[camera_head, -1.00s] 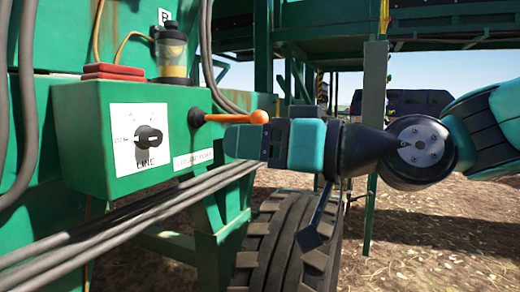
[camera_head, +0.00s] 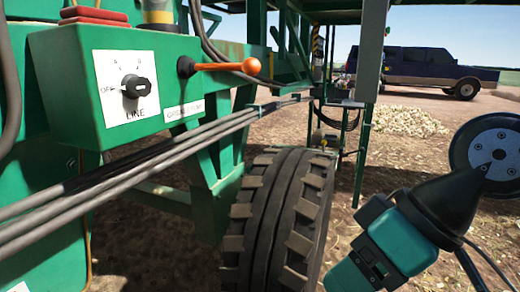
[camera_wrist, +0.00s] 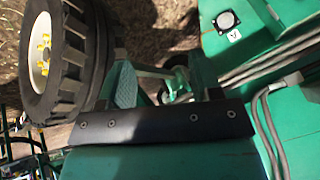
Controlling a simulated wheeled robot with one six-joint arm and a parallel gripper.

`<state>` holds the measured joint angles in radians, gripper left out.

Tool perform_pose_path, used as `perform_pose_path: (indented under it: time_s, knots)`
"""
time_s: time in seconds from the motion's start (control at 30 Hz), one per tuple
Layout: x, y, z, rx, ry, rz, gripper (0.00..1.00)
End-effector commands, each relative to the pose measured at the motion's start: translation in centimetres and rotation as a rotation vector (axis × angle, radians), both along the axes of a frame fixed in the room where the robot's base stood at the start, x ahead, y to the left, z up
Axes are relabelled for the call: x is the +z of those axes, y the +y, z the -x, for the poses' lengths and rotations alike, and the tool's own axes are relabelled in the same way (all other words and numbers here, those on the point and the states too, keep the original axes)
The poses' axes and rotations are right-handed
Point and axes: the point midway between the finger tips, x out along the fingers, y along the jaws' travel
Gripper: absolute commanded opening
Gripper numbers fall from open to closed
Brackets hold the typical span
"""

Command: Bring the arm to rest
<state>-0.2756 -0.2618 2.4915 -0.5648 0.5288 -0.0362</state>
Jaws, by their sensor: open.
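My gripper (camera_head: 348,277) hangs low at the lower right of the head view, its fingers pointing down and left toward the bottom edge. It is in front of and to the right of the big tyre, clear of the control box. The wrist view shows its two teal fingers (camera_wrist: 165,85) spread apart, with nothing held between them. The green control box (camera_head: 75,115) carries a black rotary knob (camera_head: 135,86) on a white LINE plate; its mark seems to face the OFF side. An orange-tipped lever (camera_head: 225,67) sticks out to the right from the box's side.
A large black tyre (camera_head: 285,215) stands close left of my gripper, also in the wrist view (camera_wrist: 78,75). Grey cables (camera_head: 150,160) slant across below the box. A green post (camera_head: 362,155) stands behind. The ground at right is open, with a dark pickup (camera_head: 420,70) far off.

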Motion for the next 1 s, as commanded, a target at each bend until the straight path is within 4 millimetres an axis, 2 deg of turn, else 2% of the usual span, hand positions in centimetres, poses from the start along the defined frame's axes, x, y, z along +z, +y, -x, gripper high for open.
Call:
perform_pose_path:
  time_s: [0.13,0.17,0.2,0.47,0.7,0.83,1.0]
  knots:
    - [-2.9,-4.5,4.3,-0.055,0.188,0.195,0.58]
    - [-0.7,-4.2,3.9,-0.051,0.176,0.184,0.58]
    - [0.5,-4.2,3.9,-0.049,0.174,0.181,0.58]
    - [7.6,-4.1,3.8,-0.047,0.171,0.179,0.58]
    - [16.0,-4.1,3.8,-0.046,0.17,0.177,0.58]
    - [18.7,-4.1,3.8,-0.046,0.17,0.177,0.58]
    - [19.8,-4.1,3.8,-0.046,0.17,0.177,0.58]
